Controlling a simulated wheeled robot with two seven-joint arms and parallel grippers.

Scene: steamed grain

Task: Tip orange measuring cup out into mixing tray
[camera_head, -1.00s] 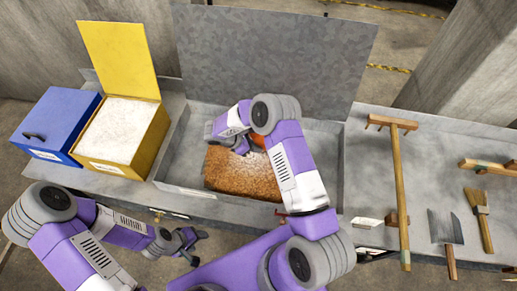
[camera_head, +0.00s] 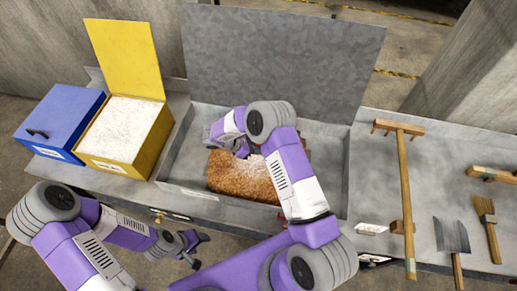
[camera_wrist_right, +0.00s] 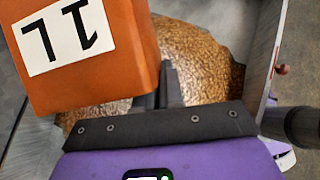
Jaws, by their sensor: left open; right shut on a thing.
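The orange measuring cup (camera_wrist_right: 105,88), with a white 1L label, is held by my right gripper (camera_wrist_right: 165,85). The label reads upside down in the right wrist view. In the head view my right arm hides the cup. The mixing tray (camera_head: 335,160) is a wide grey metal tray holding a brown grainy mass (camera_head: 235,178); the grain also shows behind the cup in the wrist view (camera_wrist_right: 205,60). My right gripper is over this mass. The cup's mouth and contents are not visible. My left gripper (camera_head: 190,245) is open and empty, in front of the bench.
A yellow bin (camera_head: 155,140) of white material stands open left of the tray, beside a closed blue bin (camera_head: 60,120). A grey panel (camera_head: 280,60) rises behind the tray. A long wooden tool (camera_head: 404,190), a scraper (camera_head: 451,235) and a brush (camera_head: 487,215) lie on the right.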

